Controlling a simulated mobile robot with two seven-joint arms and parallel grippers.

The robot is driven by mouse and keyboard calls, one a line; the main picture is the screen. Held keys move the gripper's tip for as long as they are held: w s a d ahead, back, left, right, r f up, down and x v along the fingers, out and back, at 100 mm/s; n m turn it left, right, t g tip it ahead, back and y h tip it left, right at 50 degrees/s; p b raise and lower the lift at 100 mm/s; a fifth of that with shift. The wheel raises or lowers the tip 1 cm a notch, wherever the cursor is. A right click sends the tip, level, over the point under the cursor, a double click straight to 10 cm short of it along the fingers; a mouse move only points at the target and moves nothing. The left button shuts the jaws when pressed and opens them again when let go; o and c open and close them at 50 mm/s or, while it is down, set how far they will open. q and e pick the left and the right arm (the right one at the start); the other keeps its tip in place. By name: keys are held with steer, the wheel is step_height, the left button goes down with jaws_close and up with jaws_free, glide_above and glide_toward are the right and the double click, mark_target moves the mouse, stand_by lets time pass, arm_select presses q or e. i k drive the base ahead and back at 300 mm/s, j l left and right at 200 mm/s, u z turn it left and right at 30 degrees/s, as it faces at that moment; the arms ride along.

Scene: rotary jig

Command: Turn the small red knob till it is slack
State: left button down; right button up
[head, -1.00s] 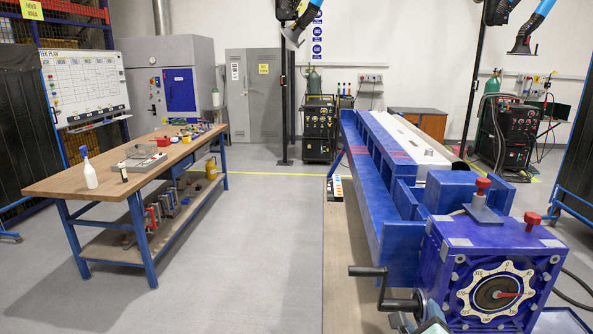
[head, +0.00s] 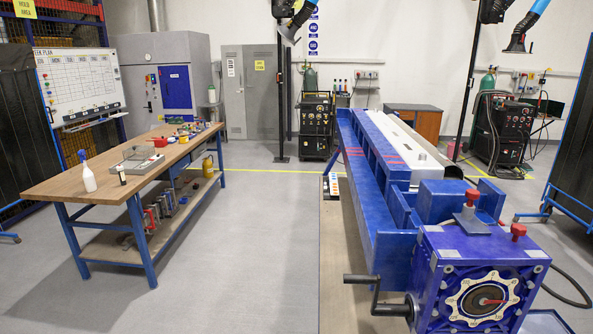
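Two red knobs show on the blue jig (head: 480,246) at the right. One red knob (head: 472,197) stands upright on a grey bracket on top of the jig. The other red knob (head: 518,231) sits at the right top edge of the gearbox-like block. They look similar in size, and I cannot tell whether either is tight or slack. The front face carries a cream scalloped dial ring (head: 454,301) around a dark disc with a red pointer (head: 492,301) lying near level. A black crank handle (head: 357,279) sticks out to the left. Neither of my grippers is in view.
A wooden workbench (head: 92,197) with a spray bottle (head: 86,172) and small tools stands at the left. Open grey floor (head: 255,250) lies between bench and jig. A dark cable (head: 568,295) curves along the floor right of the jig.

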mark_target(517, 229)
steer(key=z, duration=1.5)
steer(key=i+l, duration=0.2)
steer(key=l, duration=0.15)
steer(key=i+l, duration=0.15)
steer(key=l, duration=0.2)
steer(key=i+l+u, duration=0.1)
steer(key=l, duration=0.25)
steer(key=i+l, duration=0.25)
steer(key=l, duration=0.15)
